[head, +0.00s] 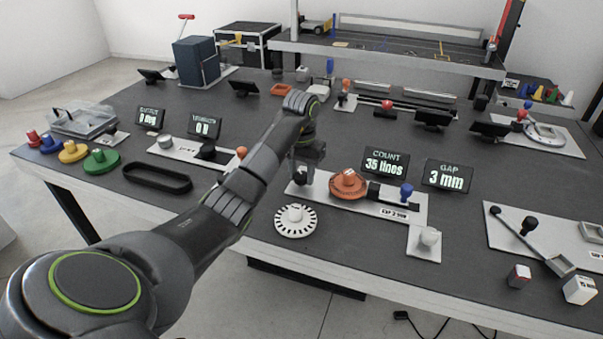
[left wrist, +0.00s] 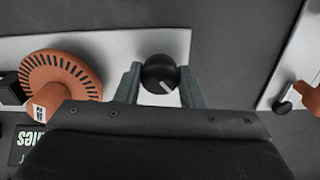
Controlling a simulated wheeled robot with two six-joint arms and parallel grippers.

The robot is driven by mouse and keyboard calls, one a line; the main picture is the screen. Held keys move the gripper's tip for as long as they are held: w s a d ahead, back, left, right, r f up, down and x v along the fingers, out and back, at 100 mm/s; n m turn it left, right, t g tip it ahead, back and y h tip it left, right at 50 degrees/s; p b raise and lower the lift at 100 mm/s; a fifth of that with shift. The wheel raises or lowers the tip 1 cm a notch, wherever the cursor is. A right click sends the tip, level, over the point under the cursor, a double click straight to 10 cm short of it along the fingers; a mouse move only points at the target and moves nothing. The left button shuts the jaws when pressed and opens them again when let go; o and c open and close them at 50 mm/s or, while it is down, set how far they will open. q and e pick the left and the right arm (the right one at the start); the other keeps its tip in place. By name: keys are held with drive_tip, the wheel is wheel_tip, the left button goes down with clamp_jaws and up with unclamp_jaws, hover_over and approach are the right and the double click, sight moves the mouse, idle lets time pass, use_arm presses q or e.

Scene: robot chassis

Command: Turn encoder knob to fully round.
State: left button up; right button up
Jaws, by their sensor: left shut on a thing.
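The knob (left wrist: 158,72) is round and black with a white mark, which points to the lower right in the left wrist view. It sits on a pale plate (left wrist: 108,45) beside an orange slotted disk (left wrist: 75,75). My left gripper (left wrist: 160,80) has one finger on each side of the knob and is shut on it. In the head view my left gripper (head: 305,168) reaches down at the left end of the plate, hiding most of the knob. The orange disk (head: 350,184) is to its right. A COUNT display (head: 386,164) reads 35 lines. My right gripper is not in view.
A GAP display (head: 449,176) reads 3 mm. A blue-topped slider knob (head: 406,191) stands right of the disk. A white slotted disk (head: 295,221) and a white block with a knob (head: 428,242) lie in front. Other rigs stand around the dark table.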

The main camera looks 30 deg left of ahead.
sight(301, 174)
use_arm(q)
drive_tip(key=shift+r, duration=0.15)
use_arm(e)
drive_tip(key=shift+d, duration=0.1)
use_arm(q)
drive_tip(key=o, duration=1)
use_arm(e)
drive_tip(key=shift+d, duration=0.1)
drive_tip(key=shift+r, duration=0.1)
use_arm(q)
drive_tip(key=shift+r+p, duration=0.4)
drive_tip(key=shift+p, duration=0.1)
wheel_tip(301, 174, up, 3)
drive_tip(key=p, duration=0.3)
wheel_tip(301, 174, up, 14)
drive_tip(key=p, duration=1.3)
drive_tip(key=shift+f, duration=0.25)
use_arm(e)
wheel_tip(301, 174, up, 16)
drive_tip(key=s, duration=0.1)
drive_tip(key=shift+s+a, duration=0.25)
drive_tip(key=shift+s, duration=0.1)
